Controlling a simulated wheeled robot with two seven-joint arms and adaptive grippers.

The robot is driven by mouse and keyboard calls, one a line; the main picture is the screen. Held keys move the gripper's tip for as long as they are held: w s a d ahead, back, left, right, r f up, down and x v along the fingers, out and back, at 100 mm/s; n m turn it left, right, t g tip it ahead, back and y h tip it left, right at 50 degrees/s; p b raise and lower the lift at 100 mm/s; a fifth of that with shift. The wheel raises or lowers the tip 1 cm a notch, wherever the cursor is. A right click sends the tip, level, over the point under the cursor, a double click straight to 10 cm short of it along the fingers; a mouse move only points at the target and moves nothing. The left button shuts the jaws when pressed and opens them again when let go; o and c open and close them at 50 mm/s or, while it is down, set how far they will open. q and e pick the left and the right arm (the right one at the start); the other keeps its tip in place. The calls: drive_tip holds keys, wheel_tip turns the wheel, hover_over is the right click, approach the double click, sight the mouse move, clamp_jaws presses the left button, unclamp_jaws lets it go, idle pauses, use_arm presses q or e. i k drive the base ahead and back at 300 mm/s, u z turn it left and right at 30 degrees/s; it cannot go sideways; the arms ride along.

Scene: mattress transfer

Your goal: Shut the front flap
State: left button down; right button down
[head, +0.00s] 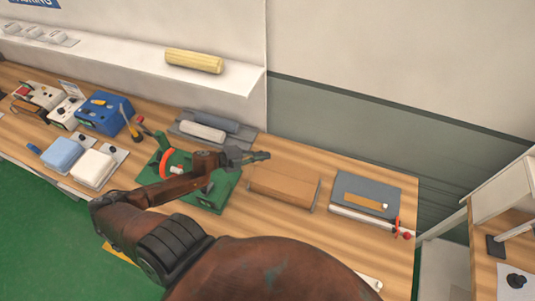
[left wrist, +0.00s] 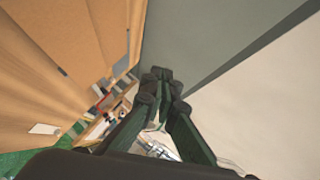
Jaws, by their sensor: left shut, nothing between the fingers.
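A brown cardboard box (head: 284,187) sits on the wooden bench, right of the green tray. Its top looks covered, but I cannot tell the front flap apart from the rest of the box or see its angle. My left gripper (head: 262,156) is shut and empty, just behind and above the box's left back corner; whether it touches the box is unclear. In the left wrist view, the dark fingers (left wrist: 160,78) meet at their tips with nothing between them. My right gripper is not in view.
A green tray (head: 222,197) stands under my left arm. A grey case (head: 364,190) with a red-handled part is at the right end of the bench (head: 395,262). Grey rolls (head: 203,132) lie behind on a dark mat. A wall shelf (head: 120,60) holds a yellow roll (head: 194,61).

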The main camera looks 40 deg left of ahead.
sight(298, 188)
drive_tip(key=k, duration=0.95)
drive_tip(key=z, duration=0.05)
